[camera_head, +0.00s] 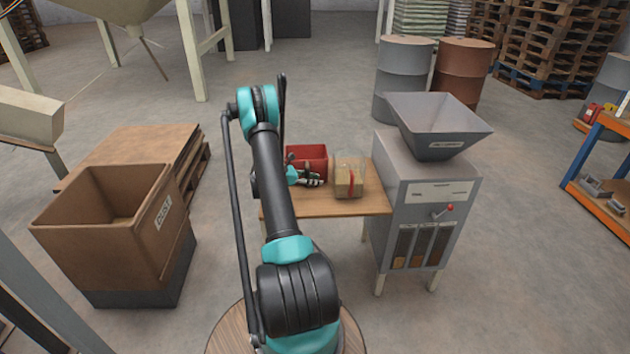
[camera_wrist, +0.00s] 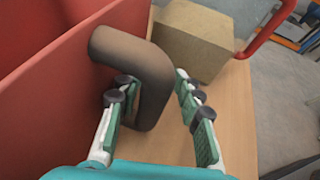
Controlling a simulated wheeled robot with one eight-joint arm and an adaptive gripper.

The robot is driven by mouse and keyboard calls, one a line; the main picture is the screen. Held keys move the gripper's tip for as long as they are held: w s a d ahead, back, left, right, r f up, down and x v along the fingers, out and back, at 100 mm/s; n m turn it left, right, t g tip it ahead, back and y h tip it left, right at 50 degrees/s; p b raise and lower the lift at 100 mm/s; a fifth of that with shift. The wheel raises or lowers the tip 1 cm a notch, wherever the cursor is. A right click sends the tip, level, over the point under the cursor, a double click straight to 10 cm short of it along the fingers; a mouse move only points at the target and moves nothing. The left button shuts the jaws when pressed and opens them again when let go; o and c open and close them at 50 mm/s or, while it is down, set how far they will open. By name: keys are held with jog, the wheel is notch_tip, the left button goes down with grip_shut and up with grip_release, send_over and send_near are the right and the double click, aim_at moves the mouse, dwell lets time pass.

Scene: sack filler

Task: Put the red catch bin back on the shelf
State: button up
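The red catch bin (camera_head: 307,155) stands on a small wooden table (camera_head: 330,203). Its red wall (camera_wrist: 50,60) fills the left side of the wrist view. My gripper (camera_head: 316,182) is low at the bin's near side. In the wrist view its two fingers (camera_wrist: 155,88) are apart, one on each side of a brown-grey bent bar (camera_wrist: 150,75). The bar's upper end lies close to the red wall; it looks like a handle, but where it joins is unclear. A gap shows beside the right finger; contact at the left finger is unclear.
The grey hopper machine (camera_head: 425,190) adjoins the table's right end. A blue-orange shelf rack (camera_head: 598,198) stands far right. A brown crate (camera_head: 110,230) is left.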

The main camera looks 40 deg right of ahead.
jog(key=a+r+m+t+y, duration=0.3)
jog(key=a+r, duration=0.9)
jog(key=a, duration=0.6)
jog(key=s+a+r+m+t+y, duration=0.1)
jog(key=s+a+m+y, duration=0.4)
jog(key=s+a, duration=0.7)
jog(key=s+a+r+m+t+y, duration=0.2)
jog(key=s+a+m, duration=0.4)
jog(key=s+a, duration=0.7)
jog(key=s+t+y, duration=0.1)
jog(key=s+y, duration=0.1)
jog(key=s, duration=0.1)
jog(key=shift+s+a+r+m+t+y, duration=0.2)
jog(key=shift+a+m+t+y, duration=0.1)
jog(key=shift+t+y, duration=0.1)
jog(key=shift+d, duration=0.15)
